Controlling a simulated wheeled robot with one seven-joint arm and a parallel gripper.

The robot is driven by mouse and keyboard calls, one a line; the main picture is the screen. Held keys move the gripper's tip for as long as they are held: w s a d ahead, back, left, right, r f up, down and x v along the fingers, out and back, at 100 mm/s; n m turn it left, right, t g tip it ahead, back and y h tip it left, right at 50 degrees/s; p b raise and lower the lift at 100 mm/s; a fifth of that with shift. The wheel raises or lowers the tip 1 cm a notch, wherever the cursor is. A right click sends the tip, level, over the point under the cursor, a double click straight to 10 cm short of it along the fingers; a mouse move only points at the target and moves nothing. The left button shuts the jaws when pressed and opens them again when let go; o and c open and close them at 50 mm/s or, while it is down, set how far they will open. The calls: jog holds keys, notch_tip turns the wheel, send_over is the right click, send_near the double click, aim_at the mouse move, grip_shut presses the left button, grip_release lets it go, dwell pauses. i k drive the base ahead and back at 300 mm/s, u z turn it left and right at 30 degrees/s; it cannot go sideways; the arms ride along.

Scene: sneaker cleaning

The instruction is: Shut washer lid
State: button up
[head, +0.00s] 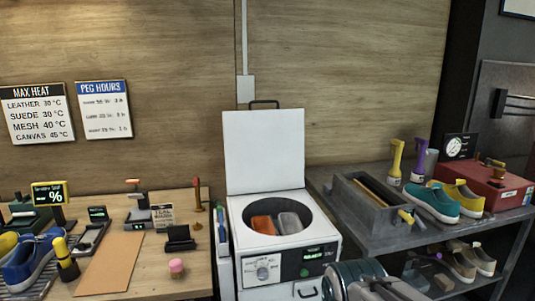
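The washer (328,243) is a white top-loading box in the middle of the head view, with a dial and a dark panel with a green display on its front. Its lid (263,150) is a white square panel, standing open and upright at the back edge. A dark handle (264,102) sits on the lid's top edge. In the round opening lie an orange item (263,224) and a grey item (289,222), perhaps shoes. Part of my arm shows at the bottom, in front of the washer's lower right. My gripper is not in view.
A wooden bench (150,265) with small devices and a blue shoe (32,262) stands left of the washer. On the right, a grey shelf unit (385,245) holds a grey basin (350,205), bottles and several shoes. A wooden wall is behind; the air above the opening is clear.

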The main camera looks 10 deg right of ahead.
aim_at(264, 149)
jog(key=u, duration=0.5)
jog(key=k, duration=1.05)
jog(key=z, duration=0.6)
jog(key=i, duration=1.45)
jog(key=u, duration=0.3)
